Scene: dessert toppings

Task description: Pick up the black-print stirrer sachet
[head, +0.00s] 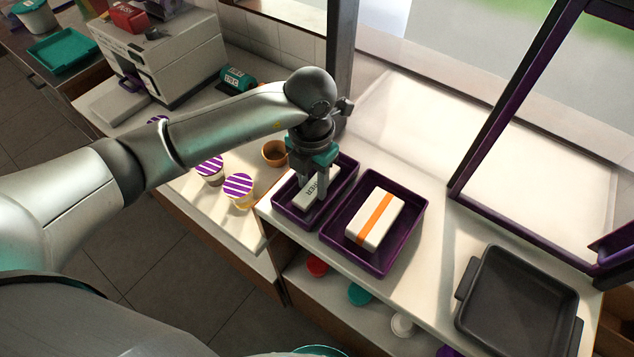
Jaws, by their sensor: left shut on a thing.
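The black-print stirrer sachet (313,195), a white packet with dark lettering, is at the left purple tray (286,211). My left gripper (311,190) points down over this tray and is shut on the sachet. The gripper hides part of the sachet, and I cannot tell whether it still touches the tray bottom. My right gripper is not in view.
A second purple tray (341,243) beside it holds a white box with an orange band (376,219). Striped-lid cups (238,186) and an orange-brown cup (275,153) stand to the left. A dark pan (517,300) lies at right. The counter between is clear.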

